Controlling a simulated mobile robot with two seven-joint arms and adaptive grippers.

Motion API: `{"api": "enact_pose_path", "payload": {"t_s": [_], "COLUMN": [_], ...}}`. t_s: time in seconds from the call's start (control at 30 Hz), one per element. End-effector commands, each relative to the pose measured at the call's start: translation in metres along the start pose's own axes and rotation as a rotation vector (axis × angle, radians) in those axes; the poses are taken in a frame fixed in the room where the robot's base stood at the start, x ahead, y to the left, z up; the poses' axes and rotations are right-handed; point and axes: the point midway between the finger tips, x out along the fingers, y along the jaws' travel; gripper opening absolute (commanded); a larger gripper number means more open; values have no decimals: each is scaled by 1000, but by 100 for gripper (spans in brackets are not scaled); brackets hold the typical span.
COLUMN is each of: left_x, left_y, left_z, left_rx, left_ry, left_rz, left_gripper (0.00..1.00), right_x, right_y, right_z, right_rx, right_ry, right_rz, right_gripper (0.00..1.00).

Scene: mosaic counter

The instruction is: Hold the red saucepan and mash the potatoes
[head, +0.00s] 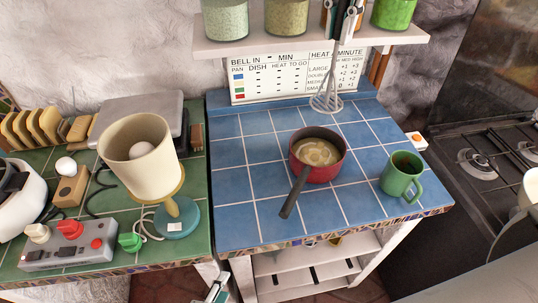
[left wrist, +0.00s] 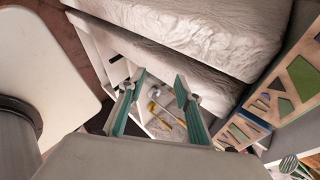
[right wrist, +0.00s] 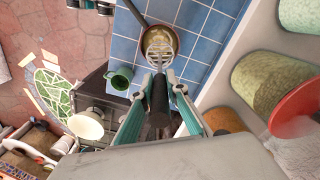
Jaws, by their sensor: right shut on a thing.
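The red saucepan (head: 328,172) stands on the blue tiled counter with pale potatoes (head: 316,152) inside. Its dark handle (head: 292,197) points toward the front left. My right gripper (head: 347,18) is shut on the masher's dark handle, which also shows in the right wrist view (right wrist: 159,108). The wire masher (head: 327,97) hangs head-down, above and behind the pan and apart from it. In the right wrist view, its wire head overlaps the pan's contents. My left gripper (head: 218,290) is low, below the counter's front edge; in the left wrist view it is open and empty (left wrist: 160,85).
A green mug (head: 401,177) stands right of the pan. A shelf with jars (head: 287,18) is above, with a printed sign (head: 298,78) below it. The stove (head: 490,150) is at right. Blue tiles left of the pan are clear.

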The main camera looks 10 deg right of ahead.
Motion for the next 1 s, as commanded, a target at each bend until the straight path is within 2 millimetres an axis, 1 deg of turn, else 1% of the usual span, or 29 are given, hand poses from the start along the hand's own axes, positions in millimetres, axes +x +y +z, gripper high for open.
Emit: {"api": "enact_pose_path", "payload": {"t_s": [0.03,0.1,0.17,0.2,0.27,0.3,0.37,0.4,0.47,0.5,0.57,0.77,0.8,1.0], "left_x": [-10,-25,-40,-49,-60,-66,-73,-78,-85,-90,-97,-99,-100,-105], "left_y": [-16,-36,-53,-67,-93,-110,-135,-151,-174,-189,-208,-228,-232,-246], "left_z": [-21,-49,-72,-84,-93,-95,-94,-93,-92,-91,-93,-102,-105,-114], "left_rx": [33,81,119,135,133,119,86,64,44,52,110,468,549,920], "left_ry": [46,109,161,190,217,230,241,248,258,263,264,222,212,164], "left_rz": [-32,-74,-114,-145,-197,-231,-276,-304,-347,-375,-410,-448,-455,-490], "left_gripper": [34,34,34,34,34,34,34,34,34,34,34,34,34,34], "right_x": [0,0,0,0,0,0,0,0,0,0,0,0,0,0], "right_y": [0,0,0,0,0,0,0,0,0,0,0,0,0,0], "right_z": [0,0,0,0,0,0,0,0,0,0,0,0,0,0], "right_rx": [0,0,0,0,0,0,0,0,0,0,0,0,0,0], "right_ry": [0,0,0,0,0,0,0,0,0,0,0,0,0,0], "right_rz": [-1,-1,-1,-1,-1,-1,-1,-1,-1,-1,-1,-1,-1,-1], "right_gripper": [0,0,0,0,0,0,0,0,0,0,0,0,0,0]}}
